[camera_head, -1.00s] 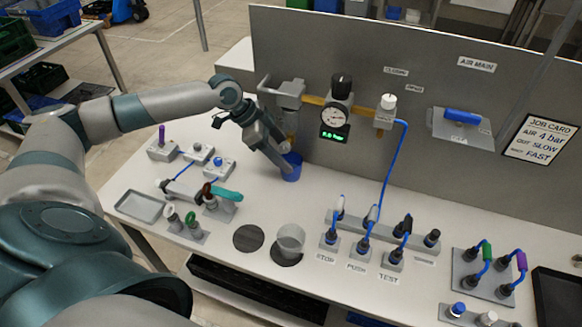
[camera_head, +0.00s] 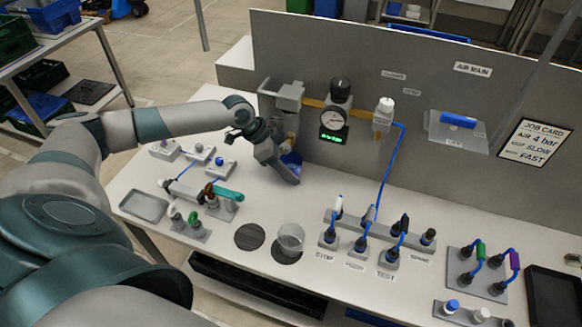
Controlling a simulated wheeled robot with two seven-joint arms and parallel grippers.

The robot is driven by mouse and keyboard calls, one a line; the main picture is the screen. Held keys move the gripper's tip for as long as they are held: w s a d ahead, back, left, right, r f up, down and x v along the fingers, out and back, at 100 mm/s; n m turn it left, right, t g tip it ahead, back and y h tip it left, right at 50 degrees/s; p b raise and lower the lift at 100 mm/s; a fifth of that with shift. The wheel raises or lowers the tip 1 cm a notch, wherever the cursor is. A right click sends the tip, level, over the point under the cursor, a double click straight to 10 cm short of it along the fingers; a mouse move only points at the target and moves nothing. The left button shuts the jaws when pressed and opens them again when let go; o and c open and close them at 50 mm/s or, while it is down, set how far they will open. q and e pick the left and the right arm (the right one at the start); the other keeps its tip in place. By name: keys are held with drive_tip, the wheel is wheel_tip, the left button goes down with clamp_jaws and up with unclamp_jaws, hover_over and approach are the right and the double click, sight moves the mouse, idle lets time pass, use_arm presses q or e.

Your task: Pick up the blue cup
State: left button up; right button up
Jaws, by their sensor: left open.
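The blue cup (camera_head: 294,159) stands on the white bench near the grey back panel, below the filter unit at the panel's left end. My left gripper (camera_head: 293,178) is at the cup, in front of it and pointing down and right. It hides much of the cup. The gripper is open; the view does not show clearly whether its fingers touch the cup or lie around it. My right gripper is not in view.
A clear cup (camera_head: 291,238) stands on a dark round pad at the bench's front. Another dark pad (camera_head: 249,236) is bare. Valves with a teal handle (camera_head: 229,194) are at left. A blue hose (camera_head: 391,170) runs down to the connector block (camera_head: 380,229).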

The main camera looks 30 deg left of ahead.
use_arm(q)
drive_tip(key=c, duration=0.9)
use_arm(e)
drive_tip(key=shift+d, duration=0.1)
